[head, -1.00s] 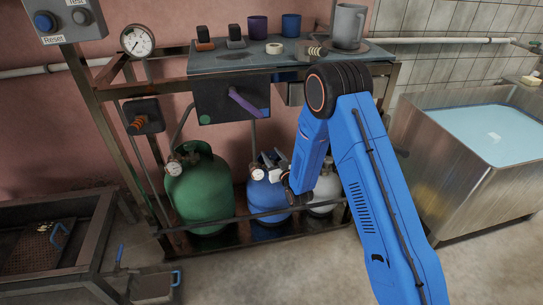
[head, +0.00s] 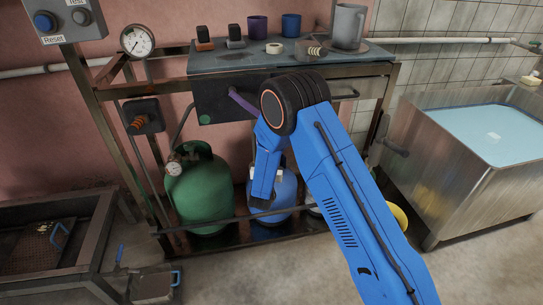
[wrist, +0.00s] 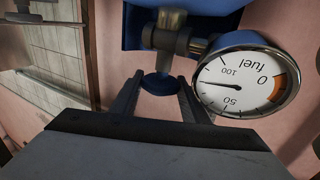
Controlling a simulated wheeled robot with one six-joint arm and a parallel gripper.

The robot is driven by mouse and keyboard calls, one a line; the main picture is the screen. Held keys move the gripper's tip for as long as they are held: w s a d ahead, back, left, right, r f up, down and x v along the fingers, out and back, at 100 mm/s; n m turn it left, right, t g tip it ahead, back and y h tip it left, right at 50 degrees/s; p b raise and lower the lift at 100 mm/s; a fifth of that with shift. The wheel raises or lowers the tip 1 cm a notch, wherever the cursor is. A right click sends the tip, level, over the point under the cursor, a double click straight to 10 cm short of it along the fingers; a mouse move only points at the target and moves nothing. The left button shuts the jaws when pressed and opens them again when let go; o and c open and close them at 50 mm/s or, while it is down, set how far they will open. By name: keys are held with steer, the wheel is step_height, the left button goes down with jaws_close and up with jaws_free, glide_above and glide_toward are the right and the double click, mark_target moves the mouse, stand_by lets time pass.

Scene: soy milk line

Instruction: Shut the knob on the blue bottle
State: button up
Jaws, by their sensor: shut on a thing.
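The blue bottle (head: 285,190) stands on the rack's low shelf, partly hidden by my blue arm in the head view. In the wrist view, which is turned upside down, part of the blue bottle (wrist: 200,5) shows at the top edge. A metal valve (wrist: 172,38) comes off it and ends in a round dark blue knob (wrist: 160,83). My gripper (wrist: 160,92) has its two dark fingers on either side of this knob and is shut on it. In the head view my arm hides the knob and the fingers.
A round fuel gauge (wrist: 248,82) sits close beside the right finger. The green bottle (head: 205,195) stands left of the blue one. A rack bar (head: 225,219) crosses low in front. A purple lever (head: 240,101) is above, and a water basin (head: 465,180) at right.

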stand_by(0.4)
steer(key=o, duration=1)
steer(key=s, duration=0.5)
steer(key=s+a, duration=0.1)
steer(key=s, duration=0.5)
steer(key=s+a, duration=0.1)
steer(key=s, duration=0.5)
steer(key=shift+s, duration=0.15)
